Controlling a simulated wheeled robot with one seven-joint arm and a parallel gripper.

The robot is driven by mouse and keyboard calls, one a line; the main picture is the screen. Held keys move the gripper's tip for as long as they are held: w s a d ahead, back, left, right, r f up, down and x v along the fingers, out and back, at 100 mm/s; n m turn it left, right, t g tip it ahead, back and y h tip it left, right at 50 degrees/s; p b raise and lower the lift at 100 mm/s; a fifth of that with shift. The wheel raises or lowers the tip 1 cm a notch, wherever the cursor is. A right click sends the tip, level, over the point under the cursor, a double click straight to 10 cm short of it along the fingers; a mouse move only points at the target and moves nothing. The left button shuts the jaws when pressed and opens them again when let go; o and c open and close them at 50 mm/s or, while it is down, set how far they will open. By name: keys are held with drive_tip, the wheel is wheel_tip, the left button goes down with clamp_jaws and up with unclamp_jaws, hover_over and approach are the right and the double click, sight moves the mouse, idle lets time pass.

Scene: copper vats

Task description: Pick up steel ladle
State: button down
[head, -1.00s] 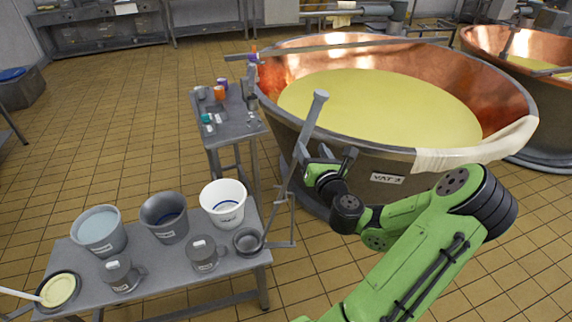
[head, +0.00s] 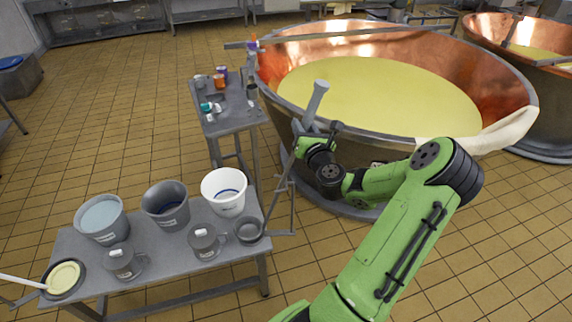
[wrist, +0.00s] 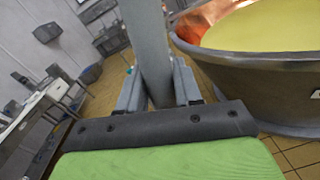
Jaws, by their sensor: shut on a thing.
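The steel ladle has a grey bowl (head: 250,231) at the right end of the low bench. Its long handle (head: 316,101) rises from there, leaning up to the right, with its wide top end in front of the copper vat. My gripper (head: 310,133) is shut on the handle, below its top end. In the wrist view the grey handle (wrist: 147,42) stands between the two fingers. The fingers and green arm cover part of the handle in the head view. I cannot tell whether the bowl touches the bench.
The bench (head: 190,262) carries a white bucket (head: 224,205), two grey buckets, grey jugs and a dish. A thin metal frame (head: 292,205) stands by its right end. A small table (head: 232,118) is behind. The copper vat (head: 500,100) is close on the right. Open floor lies left.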

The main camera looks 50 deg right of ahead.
wheel_tip(320, 180, up, 10)
drive_tip(key=p, duration=0.6)
drive_tip(key=shift+r+p, duration=0.25)
drive_tip(key=shift+p, duration=0.15)
wheel_tip(320, 180, up, 7)
drive_tip(key=p, duration=0.7)
drive_tip(key=shift+f, duration=0.2)
drive_tip(key=shift+p, duration=0.35)
